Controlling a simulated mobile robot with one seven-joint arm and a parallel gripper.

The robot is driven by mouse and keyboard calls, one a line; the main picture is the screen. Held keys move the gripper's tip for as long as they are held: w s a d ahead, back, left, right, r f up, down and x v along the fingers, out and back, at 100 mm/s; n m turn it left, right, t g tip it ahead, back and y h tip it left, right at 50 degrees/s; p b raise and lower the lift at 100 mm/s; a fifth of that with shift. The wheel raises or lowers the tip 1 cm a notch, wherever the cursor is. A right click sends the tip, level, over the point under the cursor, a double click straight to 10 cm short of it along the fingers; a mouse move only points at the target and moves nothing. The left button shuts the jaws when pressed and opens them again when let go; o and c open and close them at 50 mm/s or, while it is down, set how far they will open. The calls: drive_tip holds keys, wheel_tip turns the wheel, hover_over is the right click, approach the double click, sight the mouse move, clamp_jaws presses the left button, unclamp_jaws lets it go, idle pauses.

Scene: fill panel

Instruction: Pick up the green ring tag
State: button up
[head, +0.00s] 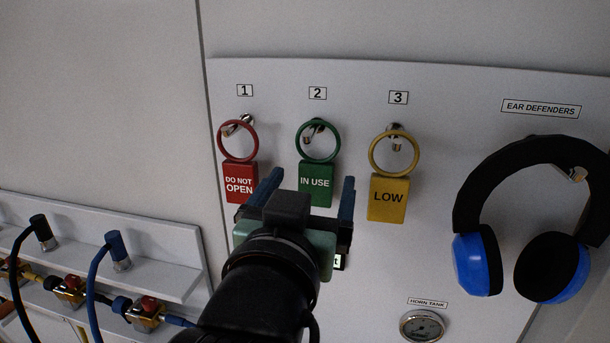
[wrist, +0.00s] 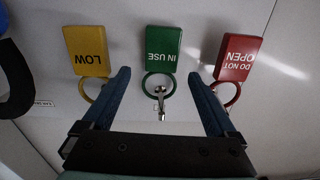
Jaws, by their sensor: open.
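The green ring tag (head: 316,183), marked IN USE, hangs by its ring from the hook under label 2 on the panel. In the wrist view the green tag (wrist: 160,49) appears upside down, with its ring and the metal hook (wrist: 160,95) between my finger lines. My gripper (head: 311,184) is open, its two blue fingers spread left and right of the green tag in the head view. It is empty, and I cannot tell how far the fingertips are from the panel. My gripper (wrist: 161,76) partly hides the panel below the hook in the wrist view.
The red DO NOT OPEN tag (head: 240,182) hangs at left on hook 1, the yellow LOW tag (head: 388,199) at right on hook 3. Ear defenders (head: 477,264) hang far right. A gauge (head: 422,326) sits low. A shelf with hoses (head: 150,250) is at lower left.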

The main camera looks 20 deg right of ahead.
sight(315, 171)
drive_tip(key=x, duration=0.3)
drive_tip(key=shift+w+f, duration=0.15)
drive_tip(key=shift+w, duration=0.2)
drive_tip(key=shift+s, duration=0.1)
drive_tip(key=c, duration=1.4)
